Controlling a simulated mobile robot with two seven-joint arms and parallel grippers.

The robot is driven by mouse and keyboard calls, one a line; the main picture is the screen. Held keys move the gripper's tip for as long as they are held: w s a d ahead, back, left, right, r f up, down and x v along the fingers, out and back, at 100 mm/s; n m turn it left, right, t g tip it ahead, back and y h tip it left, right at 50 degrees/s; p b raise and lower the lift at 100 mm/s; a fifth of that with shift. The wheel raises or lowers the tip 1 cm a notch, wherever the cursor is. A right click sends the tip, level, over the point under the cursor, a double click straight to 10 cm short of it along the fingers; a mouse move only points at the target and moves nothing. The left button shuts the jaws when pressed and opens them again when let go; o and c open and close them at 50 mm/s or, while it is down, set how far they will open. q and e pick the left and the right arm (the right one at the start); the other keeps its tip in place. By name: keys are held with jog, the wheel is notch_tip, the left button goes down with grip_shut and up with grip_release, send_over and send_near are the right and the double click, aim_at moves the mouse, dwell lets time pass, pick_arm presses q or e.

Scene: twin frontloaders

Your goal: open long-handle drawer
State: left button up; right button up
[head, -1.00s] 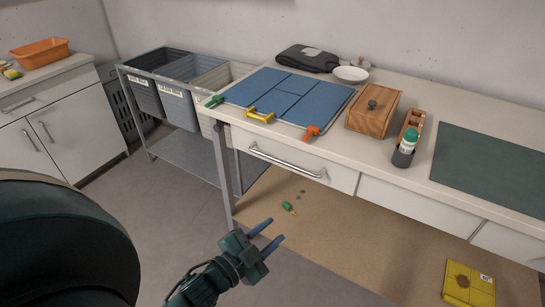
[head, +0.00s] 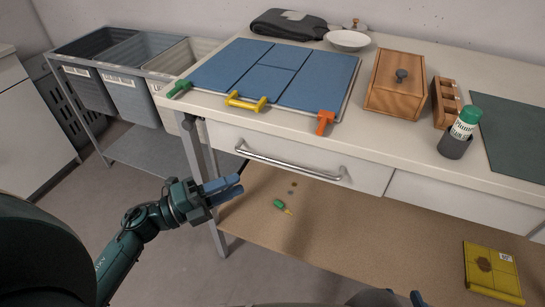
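The long-handle drawer (head: 312,148) is a white front under the left part of the counter, and it looks closed. Its long silver bar handle (head: 290,163) runs across the front. My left gripper (head: 241,184) is left of and a little below the handle's left end, apart from it in the picture. Its two blue fingers point right with a narrow gap between them and nothing held. My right gripper (head: 417,299) barely shows at the bottom edge; only a blue fingertip is seen, and the rest is cut off.
A metal table leg (head: 203,185) stands behind my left gripper. Grey bins (head: 132,78) are on a rack at left. A blue board (head: 275,72) with coloured clamps lies on the counter above the drawer. A lower shelf (head: 330,235) holds a small green item and a yellow box.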

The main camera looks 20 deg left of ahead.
aim_at(285, 162)
pick_arm(q)
jog(key=p+x, duration=0.1)
jog(key=x, duration=1.2)
jog(key=shift+w+f, duration=0.1)
jog(key=shift+c, duration=0.5)
grip_shut()
